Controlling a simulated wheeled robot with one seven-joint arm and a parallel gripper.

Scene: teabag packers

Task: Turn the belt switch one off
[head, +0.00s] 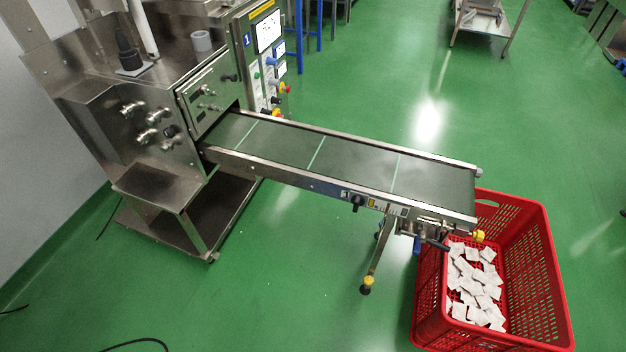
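The conveyor belt (358,166) runs from the steel packing machine at the left down to the right. On its near side rail is a small black rotary knob (357,200), beside a label that appears to read 1; this looks like belt switch one. The direction its pointer faces is too small to tell.
The packing machine (160,140) stands at the left. A red crate (545,270) with several white teabags (475,285) stands under the belt's right end. A belt support leg (378,255) with a yellow foot reaches the floor. Green floor in front of the belt is clear.

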